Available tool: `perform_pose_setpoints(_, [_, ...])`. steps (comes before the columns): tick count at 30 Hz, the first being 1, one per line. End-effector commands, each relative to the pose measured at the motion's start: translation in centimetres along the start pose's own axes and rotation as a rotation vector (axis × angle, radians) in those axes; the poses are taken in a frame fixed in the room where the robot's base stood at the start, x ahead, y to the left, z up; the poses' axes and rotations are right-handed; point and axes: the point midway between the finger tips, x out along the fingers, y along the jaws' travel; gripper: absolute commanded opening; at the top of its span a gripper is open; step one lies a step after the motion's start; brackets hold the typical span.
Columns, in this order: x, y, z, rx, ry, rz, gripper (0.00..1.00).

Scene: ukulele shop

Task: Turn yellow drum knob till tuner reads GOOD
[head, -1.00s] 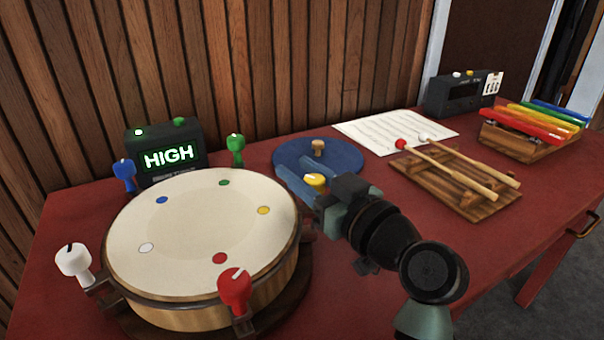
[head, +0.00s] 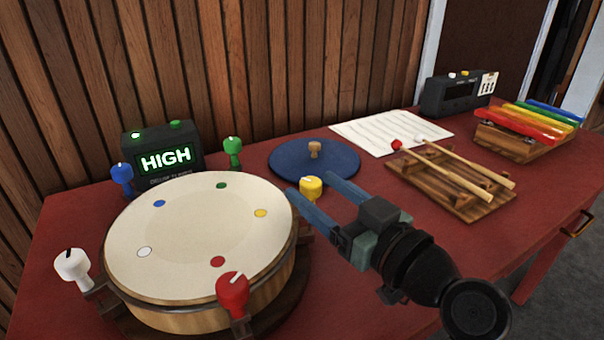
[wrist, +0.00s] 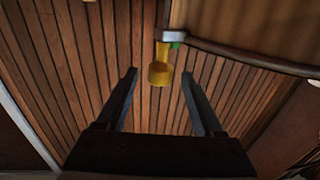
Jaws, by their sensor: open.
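The drum (head: 190,255) stands at the left of the red table, with coloured dots on its pale head and coloured knobs around its rim. The yellow knob (head: 311,187) is on the drum's right side and has a pale pointer line on top. It also shows in the wrist view (wrist: 160,73), beyond and between my finger tips. My gripper (head: 325,192) is open, with blue fingers on either side of the yellow knob in the head view; I see no contact. The tuner (head: 165,155) behind the drum reads HIGH in green.
Red (head: 232,292), white (head: 72,266), blue (head: 121,176) and green (head: 232,150) knobs surround the drum. A round blue mat (head: 285,160) lies behind my gripper. A wooden rack (head: 450,190) with two mallets, a music sheet (head: 385,132) and a xylophone (head: 520,135) are at right.

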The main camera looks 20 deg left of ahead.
Motion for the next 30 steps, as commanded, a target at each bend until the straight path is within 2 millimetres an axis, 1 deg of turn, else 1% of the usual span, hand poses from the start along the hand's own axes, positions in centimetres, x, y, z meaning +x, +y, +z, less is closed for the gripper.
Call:
perform_pose_setpoints(1, [-1.4,0.1,-0.1,0.0,0.0,0.004,0.69])
perform_pose_setpoints(6, [-4.8,0.1,-0.1,0.001,0.0,0.002,0.69])
perform_pose_setpoints(9, [-6.3,0.0,-0.1,0.0,0.0,0.001,0.69])
perform_pose_setpoints(12, [-7.2,0.0,-0.1,0.0,0.0,0.001,0.69])
perform_pose_setpoints(17, [-7.7,-0.1,0.0,0.0,-0.001,-0.002,0.69])
perform_pose_setpoints(30, [-7.6,0.1,-0.1,-0.002,-0.003,0.006,0.69])
